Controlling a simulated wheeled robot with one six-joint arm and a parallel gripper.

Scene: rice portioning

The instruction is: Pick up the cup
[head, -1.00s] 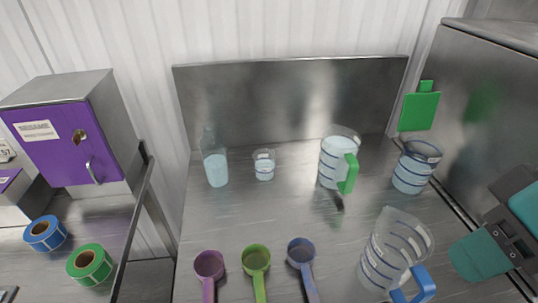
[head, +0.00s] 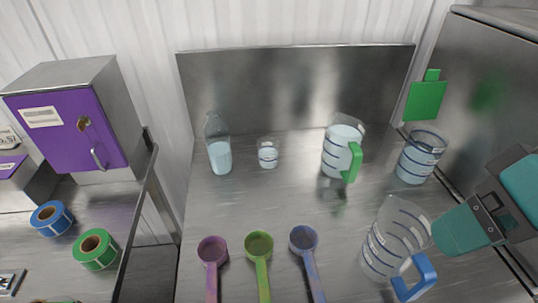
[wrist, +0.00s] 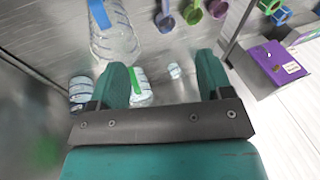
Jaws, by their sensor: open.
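Several clear vessels stand on the steel table. A handleless measuring cup (head: 421,158) with blue bands stands at the right; it also shows in the wrist view (wrist: 82,92). A small clear cup (head: 268,155) stands at the back middle; it also shows in the wrist view (wrist: 174,70). A green-handled jug (head: 339,150) is between them, also visible in the wrist view (wrist: 143,90). A blue-handled jug (head: 388,245) stands in front. My gripper (wrist: 163,65) is open and empty. In the head view, its teal finger (head: 462,233) overlaps the blue-handled jug's right side; contact cannot be told.
A bottle (head: 219,153) stands at the back left. Purple (head: 212,252), green (head: 259,246) and blue (head: 303,240) scoops lie in front. A green board (head: 424,101) hangs at right. The table's middle is clear. A purple-doored box (head: 70,135) stands left.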

